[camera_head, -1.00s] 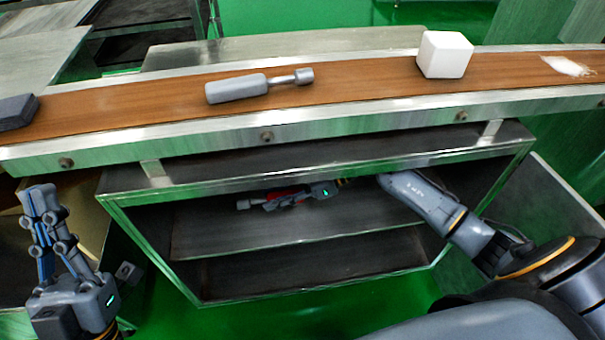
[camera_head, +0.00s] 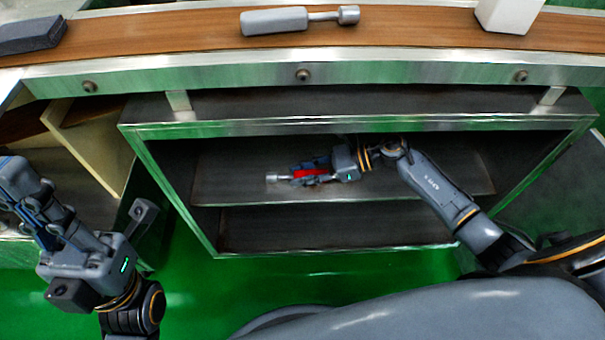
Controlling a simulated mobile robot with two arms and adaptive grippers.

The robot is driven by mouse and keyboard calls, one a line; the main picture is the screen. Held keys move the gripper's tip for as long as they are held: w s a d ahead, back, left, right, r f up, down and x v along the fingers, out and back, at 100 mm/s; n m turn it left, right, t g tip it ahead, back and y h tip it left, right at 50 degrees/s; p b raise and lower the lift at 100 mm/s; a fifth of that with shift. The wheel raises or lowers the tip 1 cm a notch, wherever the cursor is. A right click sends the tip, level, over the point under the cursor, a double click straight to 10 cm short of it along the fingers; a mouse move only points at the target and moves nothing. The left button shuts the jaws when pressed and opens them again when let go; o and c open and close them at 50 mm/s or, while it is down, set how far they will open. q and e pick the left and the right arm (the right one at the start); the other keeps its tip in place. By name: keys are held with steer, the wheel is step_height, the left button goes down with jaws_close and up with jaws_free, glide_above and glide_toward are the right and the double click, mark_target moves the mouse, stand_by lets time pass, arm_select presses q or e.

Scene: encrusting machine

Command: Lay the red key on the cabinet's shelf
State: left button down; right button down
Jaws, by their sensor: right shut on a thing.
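The red key (camera_head: 311,173) is inside the open metal cabinet (camera_head: 350,128), with its grey metal end pointing left. My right gripper (camera_head: 306,173) reaches into the cabinet from the right and is shut on the red key. The key is at the cabinet's shelf (camera_head: 235,190); I cannot tell whether it touches the shelf surface. The fingers hide part of the key. My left gripper (camera_head: 28,205) is at the far left, outside the cabinet and away from the key; its finger gap is hard to make out.
A conveyor with a brown belt (camera_head: 410,33) runs above the cabinet. On it are a grey-handled tool (camera_head: 275,21), a white block (camera_head: 508,14) and a dark grey block (camera_head: 30,34). The shelf is clear left of the key. A lower compartment (camera_head: 330,228) is empty.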

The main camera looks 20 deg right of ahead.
steer(key=shift+f+b, duration=0.15)
steer(key=shift+b, duration=0.15)
steer(key=c, duration=1.1)
jaws_free()
steer(key=shift+r+p, duration=0.4)
steer(key=p+v, duration=0.2)
steer(key=v, duration=1)
steer(key=shift+f, duration=0.1)
